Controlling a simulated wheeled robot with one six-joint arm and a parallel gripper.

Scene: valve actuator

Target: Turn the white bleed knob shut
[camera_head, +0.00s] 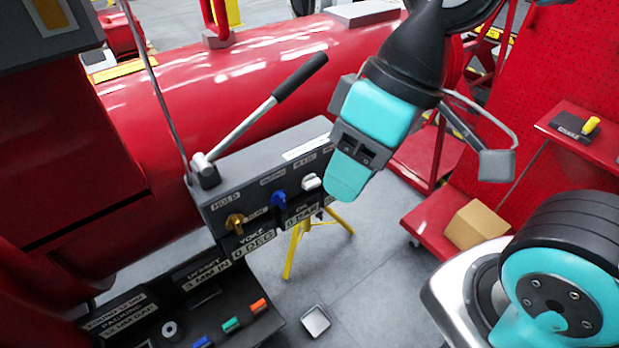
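The white bleed knob (311,182) sticks out from the front face of the grey panel block (265,170), at the right end of a row of knobs. My gripper (347,180), with cyan finger pads, hangs down just to the right of the white knob. A small gap of panel shows between them in this view. Only one finger shows clearly, so the gap between the fingers is hidden. I cannot tell whether it touches anything behind it. The label at the panel's right end is partly covered by my gripper.
A blue knob (279,199) and a brass knob (235,222) sit left of the white one. A lever with a black grip (300,77) rises above the panel. A red cylinder (220,85) lies behind.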

